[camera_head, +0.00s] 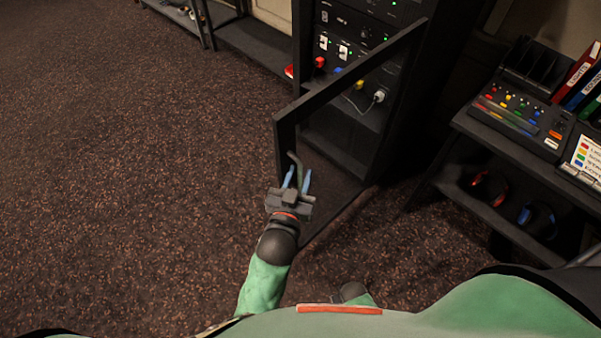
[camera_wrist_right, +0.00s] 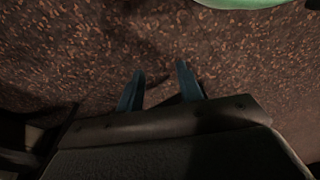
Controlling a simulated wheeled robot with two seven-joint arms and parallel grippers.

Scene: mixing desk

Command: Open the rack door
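The rack (camera_head: 310,50) is a dark cabinet with lit devices at the top middle of the head view. Its door (camera_head: 352,72) is a dark frame standing swung out from the rack, its free edge towards me. A thin grey handle (camera_head: 296,160) is on that free edge. My left gripper (camera_head: 297,174) is at the handle, its blue fingers apart on either side of it; I see a gap by the right finger. Its palm hides the handle's lower end. In the right wrist view, my right gripper (camera_wrist_right: 158,75) is open and empty above the carpet.
A desk (camera_head: 477,140) with a mixing console (camera_head: 520,112) and folders stands at the right; red headphones (camera_head: 488,188) and blue headphones (camera_head: 538,220) are on its lower shelf. Low dark furniture (camera_head: 255,42) is at the back. The carpet left of the door is clear.

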